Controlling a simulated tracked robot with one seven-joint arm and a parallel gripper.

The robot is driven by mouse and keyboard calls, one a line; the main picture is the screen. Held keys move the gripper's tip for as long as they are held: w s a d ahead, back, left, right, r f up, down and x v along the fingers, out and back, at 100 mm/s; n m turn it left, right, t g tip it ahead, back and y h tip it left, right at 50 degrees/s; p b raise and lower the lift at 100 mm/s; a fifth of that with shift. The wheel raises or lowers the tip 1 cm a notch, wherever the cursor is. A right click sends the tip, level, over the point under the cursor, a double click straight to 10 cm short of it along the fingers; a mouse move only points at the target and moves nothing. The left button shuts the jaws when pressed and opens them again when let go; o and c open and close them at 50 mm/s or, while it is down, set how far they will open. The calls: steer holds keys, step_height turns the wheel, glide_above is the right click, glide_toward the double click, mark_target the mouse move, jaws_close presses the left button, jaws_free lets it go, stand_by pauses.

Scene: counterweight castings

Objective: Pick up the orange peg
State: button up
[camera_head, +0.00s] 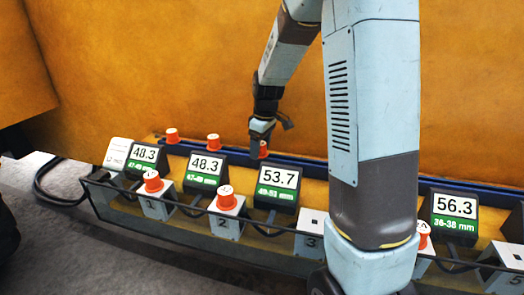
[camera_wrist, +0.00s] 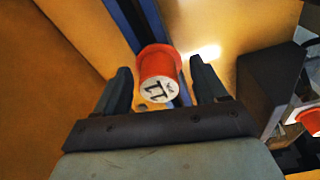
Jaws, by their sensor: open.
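An orange peg (camera_head: 263,152) stands at the back, behind the 53.7 display. My gripper (camera_head: 262,132) is above it, pointing down, and hides part of it in the head view. In the wrist view, the orange peg (camera_wrist: 158,66) has a white marked end facing the camera. It lies between the two dark fingers of my open gripper (camera_wrist: 160,67), with a gap on each side. Other orange pegs stand at the back left (camera_head: 172,136) and beside it (camera_head: 213,142). More sit in block 1 (camera_head: 152,182) and block 2 (camera_head: 226,198).
The 53.7 display (camera_head: 277,182) stands just in front of my gripper, with two 48.3 displays to its left. Block 3 (camera_head: 309,241) has a bare top. A blue rail (camera_head: 305,163) runs along the back. A 56.3 display (camera_head: 453,212) stands at right.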

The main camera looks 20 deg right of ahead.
mark_target(262, 144)
steer(key=c, duration=0.9)
steer(key=shift+o, duration=0.2)
steer(key=shift+r, duration=0.25)
steer(key=r, duration=0.3)
steer(key=shift+s+d+r, duration=0.15)
steer(key=shift+s+r, duration=0.15)
steer(key=s+d+r, duration=0.5)
steer(key=s+r, duration=0.4)
steer(key=s, duration=0.3)
steer(key=shift+s, duration=0.15)
